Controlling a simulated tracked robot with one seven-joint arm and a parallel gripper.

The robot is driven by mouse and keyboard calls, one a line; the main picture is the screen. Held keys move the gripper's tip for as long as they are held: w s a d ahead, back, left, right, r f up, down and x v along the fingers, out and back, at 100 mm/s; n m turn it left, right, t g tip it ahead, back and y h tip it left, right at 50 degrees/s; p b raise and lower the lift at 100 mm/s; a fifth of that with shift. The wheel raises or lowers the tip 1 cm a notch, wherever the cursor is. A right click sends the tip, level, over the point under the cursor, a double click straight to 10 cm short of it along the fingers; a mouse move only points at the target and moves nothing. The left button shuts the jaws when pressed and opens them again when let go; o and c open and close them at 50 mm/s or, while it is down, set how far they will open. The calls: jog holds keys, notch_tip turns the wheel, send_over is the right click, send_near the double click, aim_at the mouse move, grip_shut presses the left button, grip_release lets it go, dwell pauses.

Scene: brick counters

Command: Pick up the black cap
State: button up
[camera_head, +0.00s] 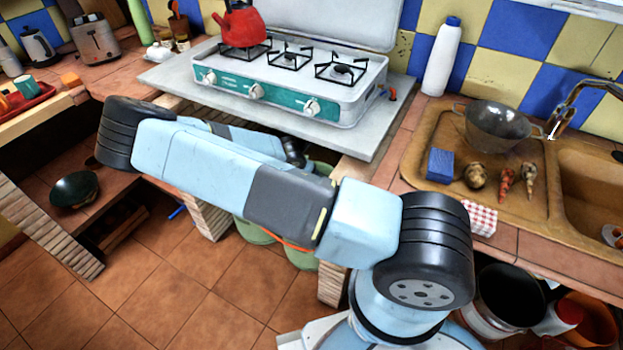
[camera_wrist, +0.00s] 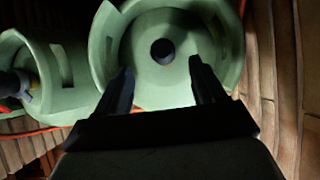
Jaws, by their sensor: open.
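The black cap (camera_wrist: 162,51) is a small dark round piece on the middle of the top of a pale green gas cylinder (camera_wrist: 193,88), inside its raised collar, in the wrist view. My gripper (camera_wrist: 161,70) is open and empty. Its two dark fingers reach toward the cylinder, one on each side of the cap in the picture. The cap shows just beyond the fingertips, apart from them; the exact distance is hard to judge. In the head view the cap is hidden beneath the stove counter, and my gripper cannot be made out behind my arm.
A second green cylinder (camera_wrist: 55,72) with a dark valve stands to the left in the wrist view. An orange hose (camera_wrist: 35,133) runs near the cylinders. Brick walls (camera_wrist: 262,75) flank the space. Above is the counter slab (camera_head: 365,140) with the stove (camera_head: 290,85).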

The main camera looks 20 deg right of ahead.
jog(key=shift+x, duration=3.6)
jog(key=shift+d, duration=0.2)
jog(key=shift+c, duration=0.4)
jog(key=c, duration=1)
